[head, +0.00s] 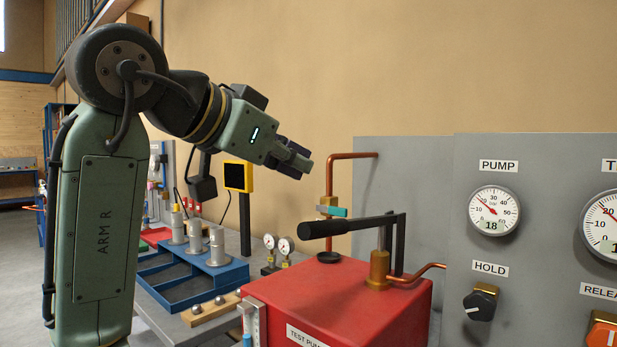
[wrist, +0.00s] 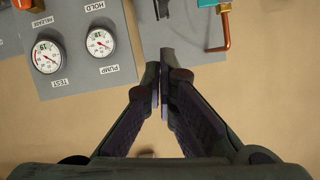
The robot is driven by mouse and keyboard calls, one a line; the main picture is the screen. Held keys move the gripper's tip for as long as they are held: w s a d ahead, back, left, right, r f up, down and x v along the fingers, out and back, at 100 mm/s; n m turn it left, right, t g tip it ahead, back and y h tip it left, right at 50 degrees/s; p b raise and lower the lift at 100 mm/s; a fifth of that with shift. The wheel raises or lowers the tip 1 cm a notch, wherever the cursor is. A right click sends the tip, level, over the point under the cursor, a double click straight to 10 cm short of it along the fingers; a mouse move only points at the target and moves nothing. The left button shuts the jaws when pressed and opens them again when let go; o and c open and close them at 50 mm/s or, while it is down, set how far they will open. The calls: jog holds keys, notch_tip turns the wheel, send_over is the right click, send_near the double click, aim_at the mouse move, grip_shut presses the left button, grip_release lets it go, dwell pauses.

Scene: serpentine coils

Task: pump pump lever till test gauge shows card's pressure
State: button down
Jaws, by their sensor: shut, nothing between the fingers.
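The red test pump (head: 330,300) carries a black pump lever (head: 352,225), about level, its thick grip pointing left. My gripper (head: 303,166) is shut and empty, up in the air above and left of the grip, apart from it. In the wrist view my gripper (wrist: 161,85) shows its fingers closed together against the wall. The pump gauge (head: 494,212) has a digital readout of 18. The test gauge (head: 604,224) is cut off by the right edge. The wrist view shows the test gauge (wrist: 47,57) and pump gauge (wrist: 100,41) whole but upside down. I see no readable card.
The grey panel has a black HOLD knob (head: 480,302) and an orange RELEASE knob (head: 602,333). A copper pipe with a teal valve handle (head: 332,211) rises behind the lever. A blue tray (head: 190,270) with metal cylinders and two small gauges (head: 278,245) stand left of the pump.

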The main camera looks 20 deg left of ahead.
jog(key=p, duration=0.3)
send_over(321, 227)
jog(key=d, duration=0.1)
notch_tip(321, 227, down, 3)
jog(key=f, duration=0.3)
jog(key=shift+w+a, duration=0.3)
jog(key=shift+w, duration=0.1)
jog(key=shift+f, duration=0.55)
jog(key=shift+f, duration=0.25)
jog(key=f+b, duration=0.1)
jog(key=b, duration=0.1)
jog(key=f+t+b, duration=0.1)
jog(key=b, duration=0.1)
jog(key=f+t+b, duration=0.1)
jog(key=b, duration=0.1)
jog(key=shift+s+a+f+h, duration=0.15)
jog(key=shift+s+f+h, duration=0.2)
jog(key=shift+f+h, duration=0.05)
jog(key=shift+f+b, duration=0.1)
jog(key=shift+b, duration=0.45)
jog(key=shift+s, duration=0.1)
